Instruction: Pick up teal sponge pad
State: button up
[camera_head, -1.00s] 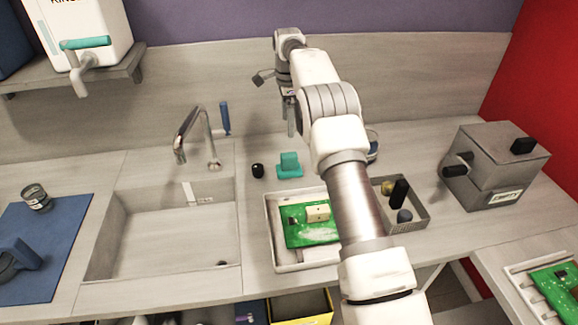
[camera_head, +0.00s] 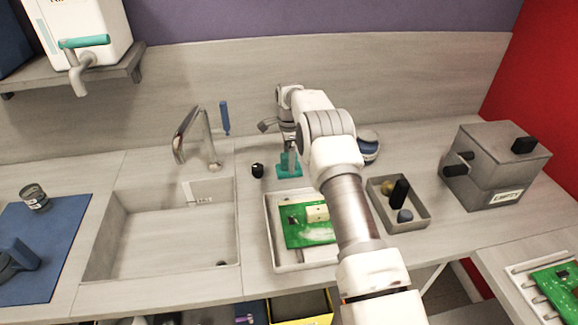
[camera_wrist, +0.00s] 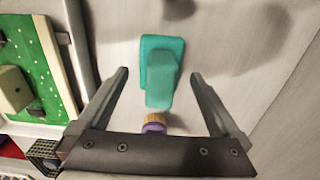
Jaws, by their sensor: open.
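The teal sponge pad (camera_head: 289,168) lies on the grey counter behind the white tray, with a raised teal block standing on its flat base. In the wrist view the teal sponge pad (camera_wrist: 160,72) sits just beyond and between the fingertips. My gripper (camera_wrist: 160,73) is open, one finger to each side of the pad's line, and holds nothing. In the head view my gripper (camera_head: 289,153) is directly over the pad and partly hides it. Whether the fingers touch the pad cannot be told.
A small black knob-like object (camera_head: 257,170) stands left of the pad. A white tray (camera_head: 270,235) with a green board (camera_head: 297,235) is in front. A grey bin (camera_head: 420,222) with small items is to the right. The sink (camera_head: 160,240) and faucet (camera_head: 186,130) are left.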

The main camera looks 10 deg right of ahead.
jog(key=shift+f, duration=1.2)
jog(key=c, duration=1.3)
jog(key=shift+c, duration=0.2)
jog(key=shift+r, duration=0.1)
jog(key=shift+r, duration=0.5)
notch_tip(320, 180, up, 3)
jog(key=s+d+r+b, duration=0.1)
jog(key=s+d+r, duration=0.6)
jog(key=s+d, duration=0.1)
jog(key=shift+s, duration=0.25)
